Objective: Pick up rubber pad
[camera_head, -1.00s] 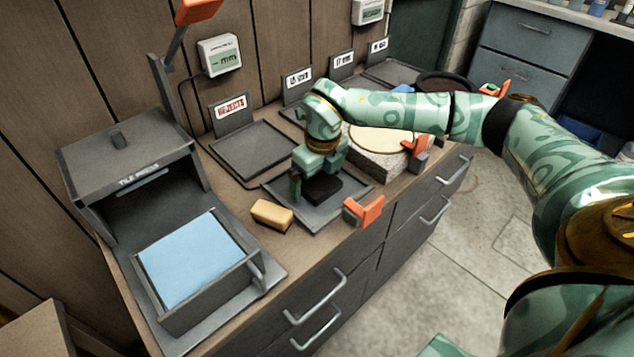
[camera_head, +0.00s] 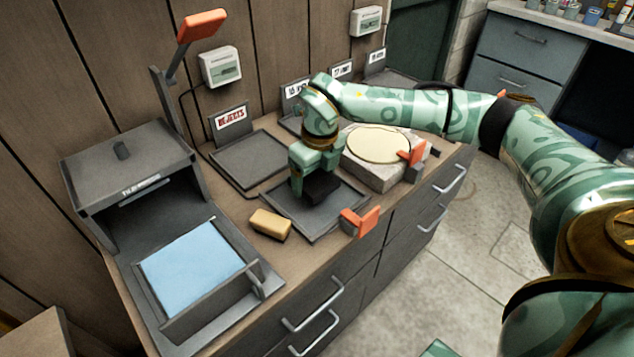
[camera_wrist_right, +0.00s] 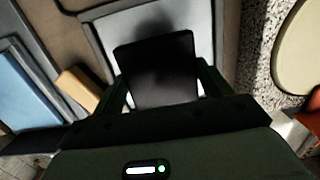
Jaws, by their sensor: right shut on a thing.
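The black rubber pad (camera_head: 322,187) is in the jaws of my right gripper (camera_head: 308,184), over the grey tray (camera_head: 316,227) in the middle of the bench. In the right wrist view the pad (camera_wrist_right: 158,70) is a dark block between the two fingers, and a dark shadow falls on the tray (camera_wrist_right: 205,38) beyond it. The gripper is shut on the pad, which looks slightly tilted and just above the tray. The gripper hides part of the pad in the head view. My left gripper is not in view.
A tan block (camera_head: 270,223) lies left of the tray. A box with a blue surface (camera_head: 190,268) is further left. A speckled stone block (camera_head: 375,173) with a pale disc (camera_head: 379,144) stands at right. Orange-tipped clamps (camera_head: 360,219) line the front edge. The rejects tray (camera_head: 248,161) is empty.

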